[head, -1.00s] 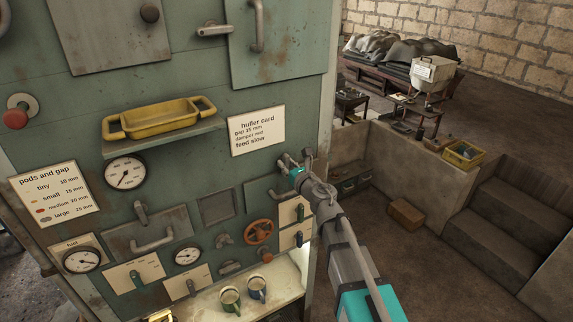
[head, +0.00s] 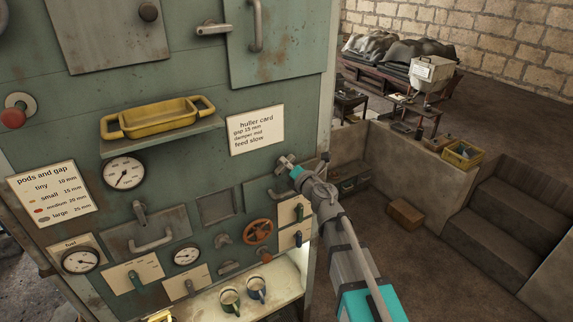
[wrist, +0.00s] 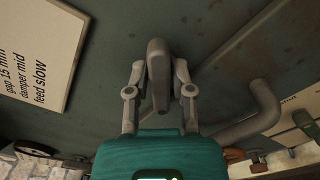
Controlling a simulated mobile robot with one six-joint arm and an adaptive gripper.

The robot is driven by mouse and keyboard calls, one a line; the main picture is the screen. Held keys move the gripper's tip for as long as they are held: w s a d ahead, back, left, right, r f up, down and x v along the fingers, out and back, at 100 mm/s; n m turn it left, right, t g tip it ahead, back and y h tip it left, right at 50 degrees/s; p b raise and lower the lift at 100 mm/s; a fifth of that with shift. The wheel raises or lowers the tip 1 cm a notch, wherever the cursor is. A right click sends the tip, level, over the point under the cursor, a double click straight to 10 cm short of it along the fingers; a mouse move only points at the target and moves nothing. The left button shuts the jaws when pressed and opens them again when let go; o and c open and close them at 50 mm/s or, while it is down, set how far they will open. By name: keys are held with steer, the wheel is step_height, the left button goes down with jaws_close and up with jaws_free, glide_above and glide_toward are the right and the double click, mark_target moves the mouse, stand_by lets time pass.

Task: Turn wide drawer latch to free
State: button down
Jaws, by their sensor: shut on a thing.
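My gripper (head: 287,163) is at the right side of the green machine front, below the huller card. In the wrist view its two fingers (wrist: 157,70) are shut on a grey latch lever (wrist: 157,88), one on each side. Judged against the card's lettering, the lever lies roughly crosswise on the panel. A grey drawer handle (wrist: 252,112) is below the lever on the panel, clear of the fingers. In the head view my gripper hides the lever. Another drawer front (head: 172,222) at lower left has its own upright latch (head: 139,211) and handle (head: 152,244).
The huller card (head: 256,130) is just above my gripper. Switch plates (head: 290,211), an orange handwheel (head: 258,232) and mugs on a shelf (head: 256,289) are below. A yellow tray (head: 158,119) sits on a ledge to the left.

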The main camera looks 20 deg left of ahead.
steer(key=m, duration=0.3)
steer(key=shift+d+f+m, duration=0.1)
steer(key=shift+f+m, duration=0.1)
steer(key=shift+m, duration=0.1)
steer(key=shift+f+m, duration=0.1)
steer(key=shift+m, duration=1.9)
steer(key=c, duration=0.6)
jaws_free()
steer(key=v, duration=1.2)
